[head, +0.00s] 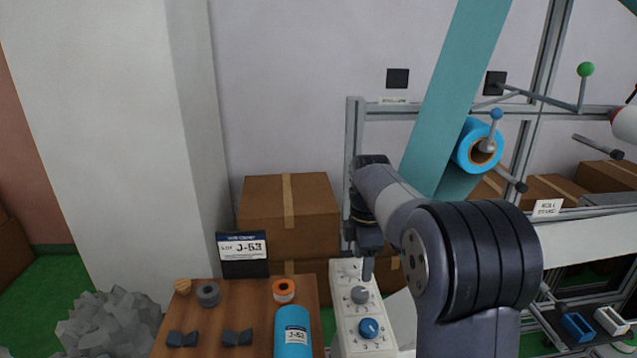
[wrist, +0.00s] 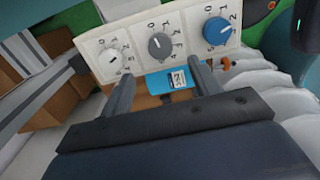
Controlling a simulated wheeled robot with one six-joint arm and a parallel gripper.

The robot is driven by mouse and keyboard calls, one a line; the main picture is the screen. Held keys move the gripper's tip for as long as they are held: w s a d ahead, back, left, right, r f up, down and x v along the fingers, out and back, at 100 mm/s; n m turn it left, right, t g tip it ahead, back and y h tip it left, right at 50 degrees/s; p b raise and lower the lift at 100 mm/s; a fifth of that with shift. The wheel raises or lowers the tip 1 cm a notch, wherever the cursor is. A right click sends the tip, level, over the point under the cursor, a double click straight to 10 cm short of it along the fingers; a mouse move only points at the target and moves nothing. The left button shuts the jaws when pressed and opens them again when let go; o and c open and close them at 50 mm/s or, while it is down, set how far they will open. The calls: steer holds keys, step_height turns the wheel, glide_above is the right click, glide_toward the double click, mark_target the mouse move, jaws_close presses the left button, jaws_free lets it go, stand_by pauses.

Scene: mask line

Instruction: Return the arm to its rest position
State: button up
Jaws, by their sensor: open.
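My gripper (head: 367,266) points down by the top of the white dial panel (head: 347,340) in the head view, with my arm reaching in from the right. In the wrist view my gripper (wrist: 163,82) has its two fingers apart, with nothing held between them. The panel carries a white knob (wrist: 111,60), a grey knob (wrist: 160,45) and a blue knob (wrist: 218,31), each ringed by numbers. In the head view the grey knob (head: 359,295) is just below the fingertips. I cannot tell whether a fingertip touches the panel.
A wooden table (head: 225,340) left of the panel holds a blue roll (head: 292,335), an orange-rimmed roll (head: 284,290) and small dark parts. Cardboard boxes (head: 289,215) stand behind. A metal frame (head: 355,130) with a teal web (head: 455,85) and another blue roll (head: 478,146) stands right.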

mark_target(360, 292)
step_height(360, 292, down, 9)
steer(key=shift+p, duration=0.5)
